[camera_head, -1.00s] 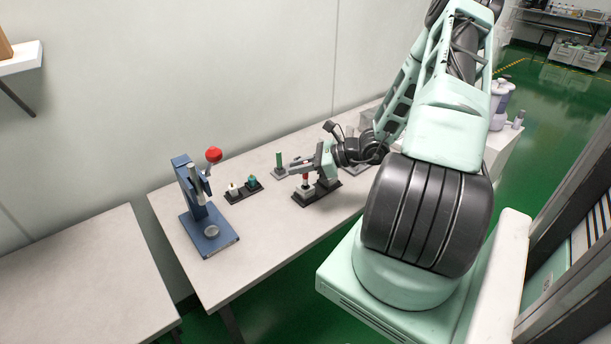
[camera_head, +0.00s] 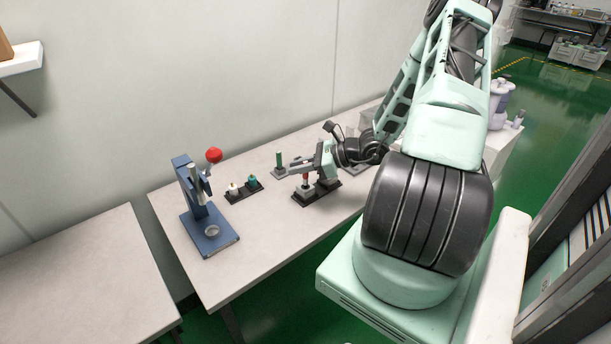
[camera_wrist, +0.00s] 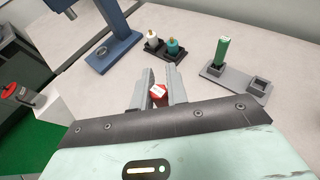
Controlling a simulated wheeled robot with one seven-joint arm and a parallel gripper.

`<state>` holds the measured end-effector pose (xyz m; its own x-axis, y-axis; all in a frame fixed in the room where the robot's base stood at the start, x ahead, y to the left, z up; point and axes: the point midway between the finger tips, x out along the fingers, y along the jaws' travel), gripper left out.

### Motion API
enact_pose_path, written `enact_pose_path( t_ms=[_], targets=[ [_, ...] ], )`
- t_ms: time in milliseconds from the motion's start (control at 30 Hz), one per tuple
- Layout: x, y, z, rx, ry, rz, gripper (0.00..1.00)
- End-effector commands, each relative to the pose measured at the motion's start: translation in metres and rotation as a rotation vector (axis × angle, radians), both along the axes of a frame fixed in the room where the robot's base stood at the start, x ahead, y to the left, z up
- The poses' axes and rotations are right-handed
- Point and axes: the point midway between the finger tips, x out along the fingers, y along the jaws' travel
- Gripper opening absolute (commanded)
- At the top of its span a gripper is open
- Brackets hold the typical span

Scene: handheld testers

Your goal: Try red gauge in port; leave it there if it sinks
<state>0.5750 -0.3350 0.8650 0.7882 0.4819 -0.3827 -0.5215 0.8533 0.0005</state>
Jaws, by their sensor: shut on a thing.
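My gripper (camera_head: 304,167) is shut on the red gauge (camera_head: 306,178), which hangs upright below the fingers. In the wrist view the gauge's red top (camera_wrist: 158,93) shows between the two grey fingers (camera_wrist: 158,88). Directly below it in the head view is a grey block (camera_head: 303,192) on a dark base. I cannot tell whether the gauge's lower end is inside the block or just above it; in the wrist view my gripper hides that spot. A green gauge (camera_head: 279,160) stands upright in one socket of a grey two-socket holder (camera_wrist: 228,77); the other socket (camera_wrist: 260,87) is empty.
A blue press (camera_head: 208,240) with a red knob (camera_head: 214,155) stands at the left of the table. A dark tray (camera_head: 242,197) holds a white piece (camera_head: 233,187) and a teal piece (camera_head: 252,182). The table (camera_head: 250,265) is clear in front of them.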

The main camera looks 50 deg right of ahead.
Motion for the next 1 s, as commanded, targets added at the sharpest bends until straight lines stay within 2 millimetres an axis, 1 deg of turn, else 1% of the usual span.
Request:
enact_pose_path(
  t_ms=[767,1000],
  targets=[
    [0.000,0.000,-0.011,0.000,0.000,0.000,0.00],
    [0.000,0.000,-0.010,0.000,0.000,0.000,0.00]
  ],
)
